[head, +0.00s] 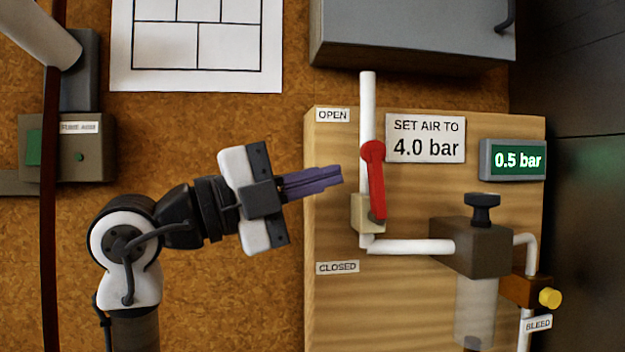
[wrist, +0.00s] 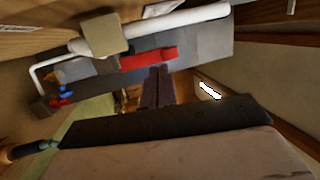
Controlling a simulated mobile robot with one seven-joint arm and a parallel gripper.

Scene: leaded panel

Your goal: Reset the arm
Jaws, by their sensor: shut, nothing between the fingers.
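My gripper (head: 340,176) is in the middle of the head view, with its purple fingers together and empty. The fingers point right, toward the wooden panel, and their tips end to the left of the red valve lever (head: 375,170), apart from it in the picture. The lever stands nearly upright along the white pipe (head: 367,100), with its rounded end toward the OPEN label (head: 333,115). In the wrist view, the fingers (wrist: 158,75) reach up close to the red lever (wrist: 148,57). I cannot tell whether they touch it there.
The wooden panel (head: 335,320) carries a regulator with a black knob (head: 482,205), a yellow bleed knob (head: 550,298), a "SET AIR TO 4.0 bar" sign (head: 426,138) and a display (head: 513,160) reading 0.5 bar. A grey box (head: 415,35) is above. A dark red vertical strip (head: 48,220) runs at left.

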